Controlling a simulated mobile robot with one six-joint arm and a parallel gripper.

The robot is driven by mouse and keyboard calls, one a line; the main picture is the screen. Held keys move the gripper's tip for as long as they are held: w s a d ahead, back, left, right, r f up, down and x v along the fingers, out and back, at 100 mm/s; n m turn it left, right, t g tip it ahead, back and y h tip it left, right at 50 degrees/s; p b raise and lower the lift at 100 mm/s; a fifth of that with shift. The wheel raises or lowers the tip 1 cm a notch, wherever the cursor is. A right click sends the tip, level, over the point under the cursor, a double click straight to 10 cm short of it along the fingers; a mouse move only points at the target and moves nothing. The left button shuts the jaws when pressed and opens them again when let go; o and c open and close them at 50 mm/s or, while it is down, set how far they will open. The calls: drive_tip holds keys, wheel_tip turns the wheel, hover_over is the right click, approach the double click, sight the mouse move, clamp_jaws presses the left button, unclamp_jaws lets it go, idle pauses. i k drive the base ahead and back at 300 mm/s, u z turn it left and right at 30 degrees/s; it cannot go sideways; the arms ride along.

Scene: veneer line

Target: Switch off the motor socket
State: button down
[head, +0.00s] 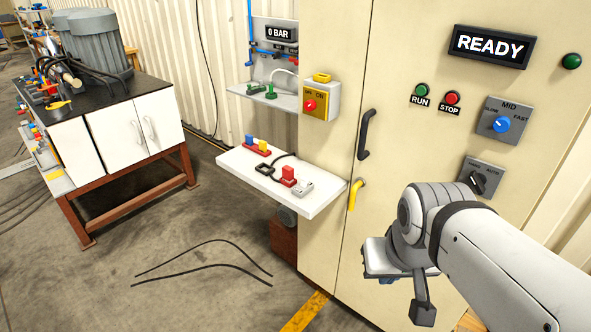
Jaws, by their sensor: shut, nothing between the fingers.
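A grey box with a yellow front and a red rotary knob (309,105) is mounted on the side of the cream cabinet. It has OFF and ON marks and a yellow socket cap (321,77) on top. No label naming it as the motor socket can be read, and the exact knob setting is too small to tell. My gripper (423,313) hangs at the lower right in front of the cabinet, shut and empty, well below and to the right of this box. Part of it is hidden by my wrist.
The cabinet carries a READY display (491,46), RUN (421,90) and STOP (452,97) buttons and a blue speed knob (501,124). A door handle (366,134) and yellow hook (355,194) stick out. A white shelf (318,200) holds connectors below the box.

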sight(304, 181)
drive_tip(key=z, duration=0.15)
drive_tip(key=i, duration=0.85)
drive_tip(key=u, duration=0.1)
